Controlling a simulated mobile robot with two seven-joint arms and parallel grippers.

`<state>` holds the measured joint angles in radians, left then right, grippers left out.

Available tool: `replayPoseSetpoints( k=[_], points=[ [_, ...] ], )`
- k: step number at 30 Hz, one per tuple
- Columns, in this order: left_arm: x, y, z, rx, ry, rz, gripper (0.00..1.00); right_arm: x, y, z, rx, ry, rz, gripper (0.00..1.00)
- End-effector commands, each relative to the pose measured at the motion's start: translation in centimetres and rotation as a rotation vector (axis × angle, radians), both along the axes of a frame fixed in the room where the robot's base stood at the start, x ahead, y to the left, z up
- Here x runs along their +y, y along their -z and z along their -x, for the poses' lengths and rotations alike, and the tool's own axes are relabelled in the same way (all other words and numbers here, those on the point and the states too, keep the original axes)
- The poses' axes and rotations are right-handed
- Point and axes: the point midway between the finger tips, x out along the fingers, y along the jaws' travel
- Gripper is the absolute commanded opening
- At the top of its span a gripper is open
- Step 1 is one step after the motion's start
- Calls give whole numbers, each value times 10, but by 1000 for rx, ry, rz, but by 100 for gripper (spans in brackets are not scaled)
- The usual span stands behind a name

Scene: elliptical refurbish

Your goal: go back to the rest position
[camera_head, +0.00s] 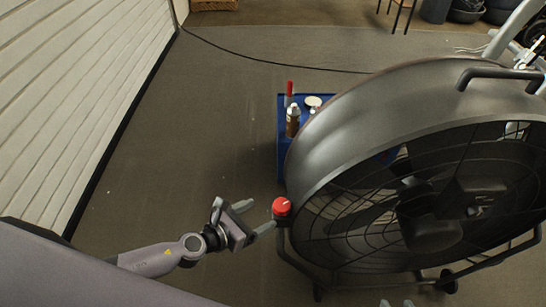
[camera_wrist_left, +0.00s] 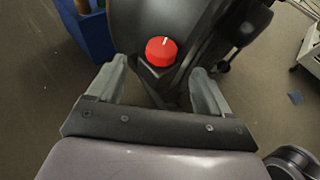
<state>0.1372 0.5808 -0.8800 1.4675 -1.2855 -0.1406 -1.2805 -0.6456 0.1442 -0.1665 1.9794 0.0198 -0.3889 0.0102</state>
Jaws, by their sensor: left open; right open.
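My left gripper (camera_head: 262,217) reaches in from the lower left, close to a red knob (camera_head: 282,206) on the side of a large drum fan (camera_head: 345,130). In the left wrist view my left gripper (camera_wrist_left: 160,85) is open, its two fingers spread apart. The red knob (camera_wrist_left: 161,51) with a white mark shows just beyond and between the fingertips, and nothing is held. I cannot tell whether a finger touches the knob's mount.
The fan fills the right side, on a tubular stand. A blue cart (camera_head: 284,160) with bottles stands behind it and shows in the left wrist view (camera_wrist_left: 88,35). A white slatted wall (camera_head: 70,90) is on the left. The floor (camera_head: 200,120) between is clear, with a cable at the back.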

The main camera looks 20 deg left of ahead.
Motion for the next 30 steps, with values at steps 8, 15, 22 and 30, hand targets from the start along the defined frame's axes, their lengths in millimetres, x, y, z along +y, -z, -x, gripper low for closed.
replayPoseSetpoints(
  k=[8, 15, 22, 30],
  points=[
    [-7, -5, 7, 71, -74, 133, 80, 0, -4, 0, 0, 0, 0, 43],
    [-18, -31, 41, 475, -528, 901, 80, 0, -21, 0, -5, -2, 3, 43],
    [5, -45, 85, 858, -1070, 1755, 80, -2, -35, 0, -13, -1, 7, 43],
    [41, -52, 136, 1049, -1523, 2516, 80, -4, -40, 3, -2, 3, 12, 43]
  ],
)
